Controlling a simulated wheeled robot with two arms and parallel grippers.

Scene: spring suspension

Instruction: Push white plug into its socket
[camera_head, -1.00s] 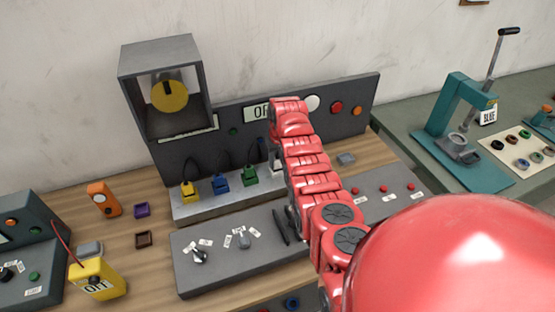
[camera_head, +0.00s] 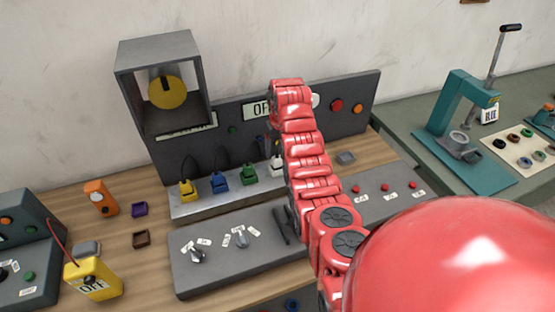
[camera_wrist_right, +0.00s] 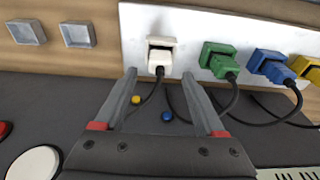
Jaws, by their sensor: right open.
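The white plug (camera_head: 277,167) is at the right end of the row of plugs on the light ledge, partly covered by my right arm. In the right wrist view the white plug (camera_wrist_right: 158,61) sits at the front of its white socket (camera_wrist_right: 163,44), with its dark cable trailing back. I cannot tell how deep it sits. My right gripper (camera_wrist_right: 160,78) is open, its two grey fingers on either side of the plug's cable side. A gap shows between each finger and the plug. In the head view the right fingers are hidden by my arm. My left gripper is not in view.
Green (camera_wrist_right: 219,58), blue (camera_wrist_right: 270,66) and yellow (camera_wrist_right: 308,70) plugs stand in a row beside the white one, with loose black cables. The dark upright panel (camera_head: 235,140) rises behind the ledge. A low grey switch panel (camera_head: 215,270) lies in front.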

